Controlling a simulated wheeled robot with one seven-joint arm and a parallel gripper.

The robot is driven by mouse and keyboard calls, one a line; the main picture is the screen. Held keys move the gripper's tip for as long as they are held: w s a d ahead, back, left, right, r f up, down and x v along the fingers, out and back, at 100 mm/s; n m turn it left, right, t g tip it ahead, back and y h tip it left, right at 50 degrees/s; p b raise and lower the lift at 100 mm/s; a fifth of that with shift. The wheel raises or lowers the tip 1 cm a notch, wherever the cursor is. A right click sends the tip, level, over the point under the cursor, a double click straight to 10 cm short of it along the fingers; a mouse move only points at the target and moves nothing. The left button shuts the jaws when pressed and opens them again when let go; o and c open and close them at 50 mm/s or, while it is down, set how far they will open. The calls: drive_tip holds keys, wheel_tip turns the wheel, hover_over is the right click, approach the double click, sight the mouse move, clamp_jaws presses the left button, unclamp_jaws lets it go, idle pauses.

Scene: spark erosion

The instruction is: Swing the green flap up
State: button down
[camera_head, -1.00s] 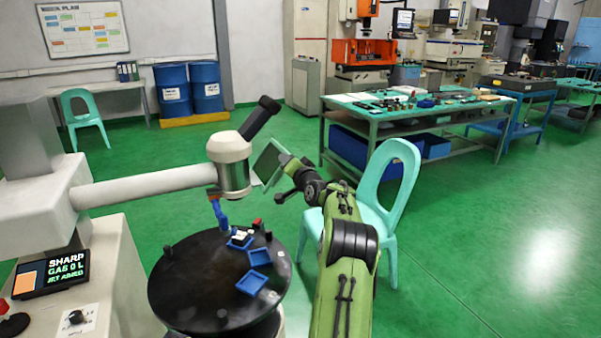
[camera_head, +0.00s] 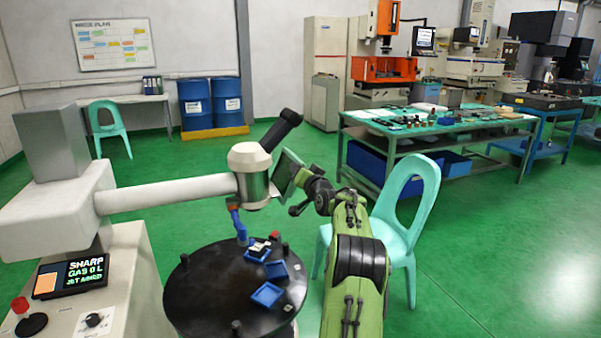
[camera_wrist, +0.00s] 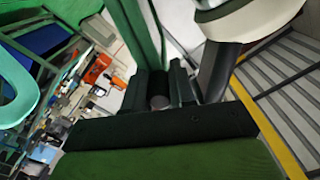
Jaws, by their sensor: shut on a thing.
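The green flap (camera_head: 287,172) is a thin panel at the right side of the white machine head (camera_head: 250,173). It stands tilted, with its face turned partly away. My gripper (camera_head: 299,180) is at the flap's right edge, shut on it. In the wrist view the flap (camera_wrist: 131,32) shows nearly edge-on as a dark green strip running up from between my dark fingers (camera_wrist: 158,88). The grip point itself is mostly hidden by the fingers, and the flap's hinge cannot be made out.
A black round table (camera_head: 205,290) with blue trays (camera_head: 267,294) stands below the machine head. A turquoise chair (camera_head: 410,215) stands close to the right of my arm. A green workbench (camera_head: 400,140) is behind. Open floor lies at the right.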

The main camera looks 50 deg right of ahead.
drive_tip(key=c, duration=0.9)
unclamp_jaws()
drive_tip(key=b+v, duration=0.1)
drive_tip(key=v, duration=1.4)
drive_tip(key=shift+s+a+f, duration=0.1)
drive_tip(key=shift+s+a, duration=0.1)
drive_tip(key=shift+s, duration=0.15)
drive_tip(key=shift+w, duration=0.1)
